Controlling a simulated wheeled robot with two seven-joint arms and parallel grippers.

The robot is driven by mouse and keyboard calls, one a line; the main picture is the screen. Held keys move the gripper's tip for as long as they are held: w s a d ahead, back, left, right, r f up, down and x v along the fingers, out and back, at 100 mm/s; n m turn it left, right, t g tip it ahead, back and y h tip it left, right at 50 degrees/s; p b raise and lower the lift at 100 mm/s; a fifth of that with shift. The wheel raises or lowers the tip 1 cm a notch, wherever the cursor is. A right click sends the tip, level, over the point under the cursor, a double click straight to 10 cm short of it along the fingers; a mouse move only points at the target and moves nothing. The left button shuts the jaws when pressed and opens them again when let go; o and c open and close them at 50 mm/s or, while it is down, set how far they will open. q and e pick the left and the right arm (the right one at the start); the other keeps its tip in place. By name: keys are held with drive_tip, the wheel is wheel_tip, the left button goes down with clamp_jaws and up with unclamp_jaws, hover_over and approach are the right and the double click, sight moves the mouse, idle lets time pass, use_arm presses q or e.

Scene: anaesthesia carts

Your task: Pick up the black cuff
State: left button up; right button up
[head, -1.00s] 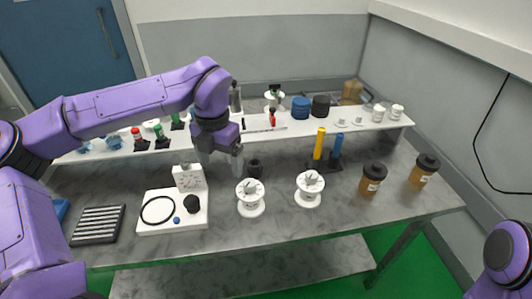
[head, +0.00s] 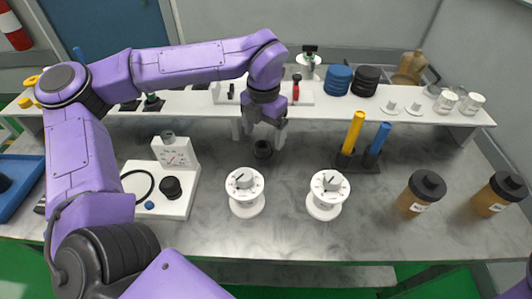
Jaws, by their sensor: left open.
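A larger black roll (head: 366,81), also cuff-like, stands on the shelf beside a blue roll (head: 337,80), away from my gripper. My right gripper is out of view.
Two white dial-topped spools (head: 244,192) (head: 327,194) stand in front. A white gauge unit (head: 178,152) with black tubing is at left. Yellow (head: 354,131) and blue (head: 378,138) posts and brown jars (head: 420,193) (head: 498,194) are at right.

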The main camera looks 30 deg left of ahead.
sight(262, 152)
use_arm(q)
drive_tip(key=f, duration=0.5)
drive_tip(key=f+p, duration=0.1)
drive_tip(key=f, duration=0.1)
drive_tip(key=shift+s+a+f, duration=0.1)
drive_tip(key=shift+a+f, duration=0.15)
drive_tip(key=c, duration=1.1)
